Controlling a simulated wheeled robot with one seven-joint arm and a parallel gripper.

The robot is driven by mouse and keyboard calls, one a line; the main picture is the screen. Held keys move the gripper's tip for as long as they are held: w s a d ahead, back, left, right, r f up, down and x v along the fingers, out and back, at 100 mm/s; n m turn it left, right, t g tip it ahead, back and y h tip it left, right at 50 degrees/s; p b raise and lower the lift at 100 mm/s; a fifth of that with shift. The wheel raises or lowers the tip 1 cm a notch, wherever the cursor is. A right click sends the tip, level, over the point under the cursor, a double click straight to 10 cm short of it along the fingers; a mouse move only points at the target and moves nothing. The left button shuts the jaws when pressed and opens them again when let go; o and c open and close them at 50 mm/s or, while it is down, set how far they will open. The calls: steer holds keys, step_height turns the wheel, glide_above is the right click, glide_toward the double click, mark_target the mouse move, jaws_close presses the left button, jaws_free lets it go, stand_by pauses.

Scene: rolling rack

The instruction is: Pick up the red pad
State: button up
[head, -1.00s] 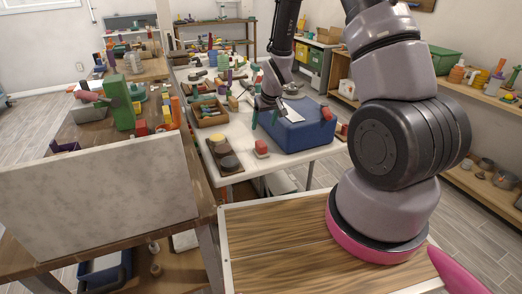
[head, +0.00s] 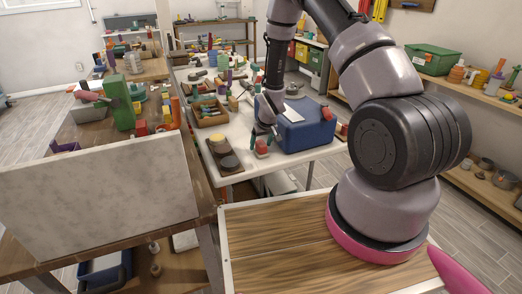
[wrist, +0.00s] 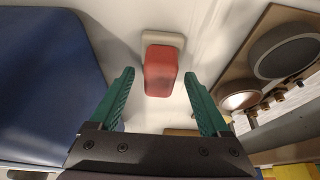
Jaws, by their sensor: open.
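The red pad (wrist: 161,71) is a small red block with a pale base (wrist: 163,39), and in the wrist view it shows between and just beyond my fingertips. In the head view the red pad (head: 262,146) sits near the front edge of the white table (head: 222,180), partly covered by my fingers. My gripper (wrist: 160,95) has two green fingers, spread open with nothing between them touching. In the head view my gripper (head: 263,138) is directly above or around the pad; the exact height is hard to tell.
A blue box (head: 308,132) stands close on the right of the pad in the head view; it also shows at left in the wrist view (wrist: 50,75). A board with round discs (head: 222,158) lies to the left. A wooden tray with small items (head: 208,113) stands behind it.

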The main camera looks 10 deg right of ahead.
mark_target(261, 142)
steer(key=shift+f, duration=0.15)
jaws_close()
step_height(261, 142, up, 10)
steer(key=shift+r, duration=0.1)
stand_by(0.6)
steer(key=c, duration=1.1)
jaws_free()
jaws_close()
